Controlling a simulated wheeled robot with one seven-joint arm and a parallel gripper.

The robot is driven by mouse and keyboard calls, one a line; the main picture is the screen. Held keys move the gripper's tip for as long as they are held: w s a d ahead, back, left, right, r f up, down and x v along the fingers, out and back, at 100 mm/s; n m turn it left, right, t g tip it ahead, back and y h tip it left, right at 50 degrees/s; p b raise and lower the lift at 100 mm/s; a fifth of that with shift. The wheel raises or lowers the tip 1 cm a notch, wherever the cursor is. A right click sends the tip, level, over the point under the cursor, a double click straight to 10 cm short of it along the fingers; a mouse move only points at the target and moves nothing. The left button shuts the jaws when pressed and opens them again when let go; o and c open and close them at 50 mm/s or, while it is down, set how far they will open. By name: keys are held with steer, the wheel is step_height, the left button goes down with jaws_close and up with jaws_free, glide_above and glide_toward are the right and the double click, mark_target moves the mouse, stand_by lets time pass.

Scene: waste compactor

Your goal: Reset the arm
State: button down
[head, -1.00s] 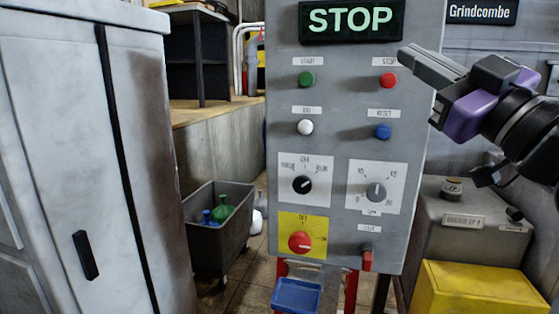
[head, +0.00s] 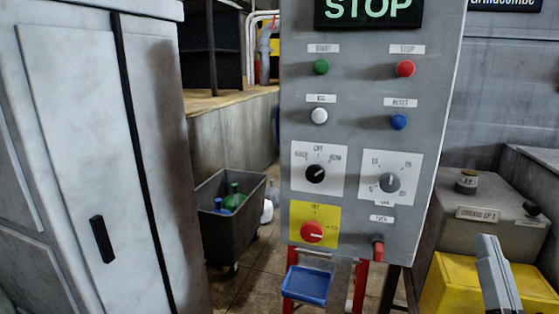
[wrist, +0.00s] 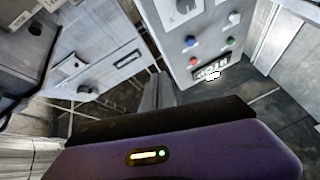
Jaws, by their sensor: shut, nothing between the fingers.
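My gripper (head: 497,275) shows at the lower right of the head view, with only its grey fingers in frame. The fingers are shut and empty, apart from the control panel and to the right of its lower part. In the wrist view the purple gripper body (wrist: 170,155) fills the bottom, and the fingers (wrist: 157,92) point up from it. The grey control panel (head: 365,145) stands in the middle of the head view, with its STOP display lit. It also shows at the top of the wrist view (wrist: 190,62). The rest of my arm is out of the head view.
A grey cabinet (head: 75,130) stands at the left. A dark wheeled bin (head: 232,235) with bottles stands behind, between cabinet and panel. A blue tray (head: 307,284) sits below the panel. A yellow box (head: 445,285) and a grey unit (head: 480,240) lie at the right, near my gripper.

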steer(key=s+a+f+n+g+y, duration=0.1)
steer(key=s+a+f+g, duration=0.1)
steer(key=s+f, duration=0.7)
steer(key=s+a+f+n+g+y, duration=0.2)
steer(key=s+a+f+g, duration=0.1)
steer(key=s+f, duration=0.6)
steer(key=s+a+f+n+g+y, duration=0.1)
steer(key=s+a+f+g, duration=0.2)
steer(key=s+f, duration=0.6)
steer(key=s+g, duration=0.1)
steer(key=s, duration=0.2)
steer(key=shift+a+y, duration=0.15)
steer(key=shift+y, duration=0.15)
